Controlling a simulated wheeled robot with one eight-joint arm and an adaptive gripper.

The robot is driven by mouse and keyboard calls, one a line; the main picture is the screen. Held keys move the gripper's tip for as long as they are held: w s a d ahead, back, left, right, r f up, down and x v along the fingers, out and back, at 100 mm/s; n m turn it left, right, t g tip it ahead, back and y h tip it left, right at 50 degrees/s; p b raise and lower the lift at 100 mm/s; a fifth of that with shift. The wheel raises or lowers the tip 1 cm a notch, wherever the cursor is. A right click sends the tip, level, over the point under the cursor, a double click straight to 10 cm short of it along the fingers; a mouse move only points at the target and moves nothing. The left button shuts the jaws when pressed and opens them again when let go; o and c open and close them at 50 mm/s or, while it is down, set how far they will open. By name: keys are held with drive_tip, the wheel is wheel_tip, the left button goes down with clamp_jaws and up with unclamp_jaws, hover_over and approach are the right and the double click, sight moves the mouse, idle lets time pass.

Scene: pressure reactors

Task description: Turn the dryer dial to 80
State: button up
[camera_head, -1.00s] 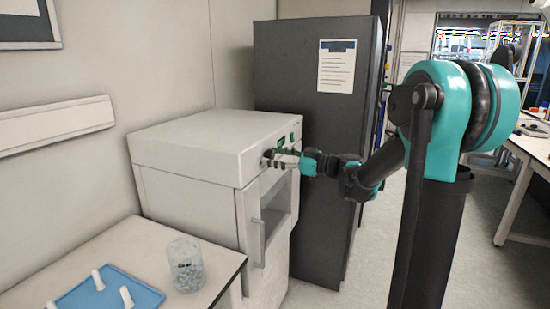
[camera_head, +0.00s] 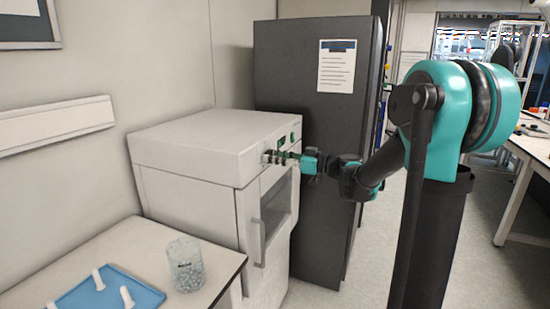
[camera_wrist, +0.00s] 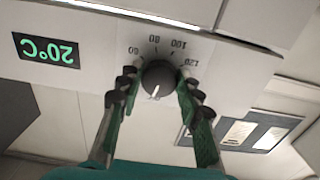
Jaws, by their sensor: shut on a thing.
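The dryer (camera_head: 185,150) is a pale box-shaped machine against the wall in the head view. Its dark round dial (camera_wrist: 158,76) shows in the wrist view, where the picture is upside down. The numbers 60, 80, 100 and 120 run around the dial's upper side in that view. The dial's white mark points down, away from these numbers. My gripper (camera_wrist: 157,84) is shut on the dial, one finger on each side of it. In the head view my gripper (camera_head: 279,157) is at the dryer's front panel and hides the dial there.
A green display (camera_wrist: 46,50) beside the dial reads 20°C. The dryer's door handle (camera_head: 259,243) is below the panel. A dark cabinet (camera_head: 320,140) stands close behind my gripper. A table at lower left holds a clear beaker (camera_head: 186,265) and a blue tray (camera_head: 80,296).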

drive_tip(key=shift+r+m, duration=0.1)
drive_tip(key=shift+m, duration=14.6)
drive_tip(key=shift+s, duration=0.1)
drive_tip(key=o, duration=1.2)
drive_tip(key=shift+c, duration=0.2)
drive_tip(key=shift+d, duration=0.1)
